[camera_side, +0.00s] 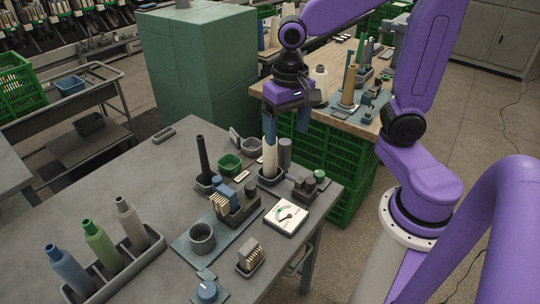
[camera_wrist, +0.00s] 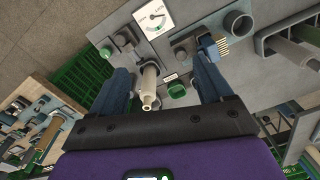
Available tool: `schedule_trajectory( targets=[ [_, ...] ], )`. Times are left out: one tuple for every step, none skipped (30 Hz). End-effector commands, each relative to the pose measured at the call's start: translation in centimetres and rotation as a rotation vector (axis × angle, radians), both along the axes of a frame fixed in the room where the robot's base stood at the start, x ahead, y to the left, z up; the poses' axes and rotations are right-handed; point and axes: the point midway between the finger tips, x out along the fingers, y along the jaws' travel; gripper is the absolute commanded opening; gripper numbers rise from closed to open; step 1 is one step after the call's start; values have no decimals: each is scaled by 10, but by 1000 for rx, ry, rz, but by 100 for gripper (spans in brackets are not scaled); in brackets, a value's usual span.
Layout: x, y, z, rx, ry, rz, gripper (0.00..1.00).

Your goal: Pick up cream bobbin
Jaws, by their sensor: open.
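The cream bobbin (camera_side: 270,160) stands upright in a small dark grey tray (camera_side: 271,180) at the far right part of the grey table. My gripper (camera_side: 270,141) points down over it, with the blue fingers around the bobbin's upper part. In the wrist view the bobbin (camera_wrist: 149,83) shows between the two blue fingers of my gripper (camera_wrist: 162,70), with a gap on each side and nearer the left finger. The gripper is open and holds nothing. The fingers partly hide the bobbin's top in the side view.
A black spindle (camera_side: 203,160), a green bowl (camera_side: 230,165), a white gauge (camera_side: 286,217) and a dark block (camera_side: 304,188) are nearby. Blue, green and grey bobbins stand in a rack (camera_side: 120,272) at front left. The table's left middle is clear.

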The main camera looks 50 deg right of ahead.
Motion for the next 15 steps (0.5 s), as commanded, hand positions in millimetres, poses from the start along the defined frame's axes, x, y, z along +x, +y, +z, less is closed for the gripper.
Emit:
schedule_trajectory(
  targets=[
    [13,-5,1,0,3,-119,79],
    [20,-8,2,0,3,-192,79],
    [29,-13,2,1,4,-290,79],
    [36,-17,3,-1,6,-362,79],
    [42,-20,4,0,6,-435,79],
    [51,-26,4,0,9,-533,79],
    [57,-31,5,-1,10,-605,79],
    [63,-35,5,0,10,-678,79],
    [71,-42,6,0,11,-775,79],
    [77,-47,6,0,11,-848,79],
    [82,-53,7,0,12,-921,79],
    [89,-60,7,0,14,-1016,79],
    [94,-66,8,0,15,-1087,79],
    [98,-71,8,-1,16,-1154,79],
    [103,-79,8,-1,18,-1241,79]
  ],
)
